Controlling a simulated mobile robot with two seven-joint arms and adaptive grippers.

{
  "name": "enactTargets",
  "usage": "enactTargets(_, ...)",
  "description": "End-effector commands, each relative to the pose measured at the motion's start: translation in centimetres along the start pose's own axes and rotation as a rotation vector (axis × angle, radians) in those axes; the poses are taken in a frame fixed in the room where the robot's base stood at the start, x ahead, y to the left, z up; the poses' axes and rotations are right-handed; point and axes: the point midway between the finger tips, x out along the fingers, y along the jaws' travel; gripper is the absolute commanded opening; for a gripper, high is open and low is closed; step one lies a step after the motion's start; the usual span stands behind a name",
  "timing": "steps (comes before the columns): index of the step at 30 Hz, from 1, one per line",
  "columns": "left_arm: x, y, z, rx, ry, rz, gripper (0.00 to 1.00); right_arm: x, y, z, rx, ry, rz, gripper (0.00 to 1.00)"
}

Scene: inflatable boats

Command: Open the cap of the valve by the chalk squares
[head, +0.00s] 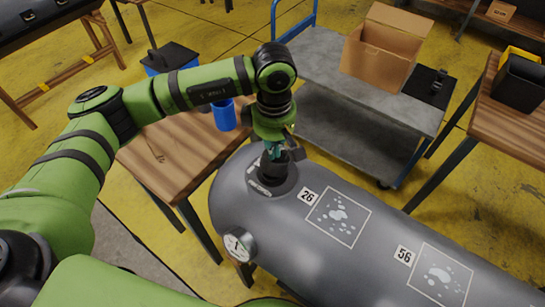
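The grey inflatable boat tube (300,235) runs from the middle to the lower right. A black valve (272,180) stands on its rounded left end, with a dark ring at its base. Two white chalk squares with speckled patches, one by label 26 (339,215) and one by label 56 (440,275), lie to the right of the valve. My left gripper (279,150) points down at the top of the valve and hides part of its cap. Whether the fingers are closed on the cap cannot be made out. My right gripper is not in view.
A pressure gauge (238,244) sits on the tube's near left side. A wooden table (150,165) with a blue cup (225,115) is behind on the left. A grey cart (330,85) carries an open cardboard box (384,48). Another wooden table (508,115) stands at right.

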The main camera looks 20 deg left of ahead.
Motion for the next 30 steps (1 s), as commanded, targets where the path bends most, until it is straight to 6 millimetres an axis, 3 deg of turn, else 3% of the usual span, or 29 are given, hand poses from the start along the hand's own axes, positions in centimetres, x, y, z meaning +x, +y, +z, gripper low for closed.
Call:
enactTargets(21,-3.7,-3.9,-0.1,0.002,0.0,0.0,0.0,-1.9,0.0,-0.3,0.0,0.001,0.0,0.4)
enactTargets(30,-4.0,-4.4,0.0,0.002,0.001,0.0,0.0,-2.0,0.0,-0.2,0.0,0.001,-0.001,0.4)
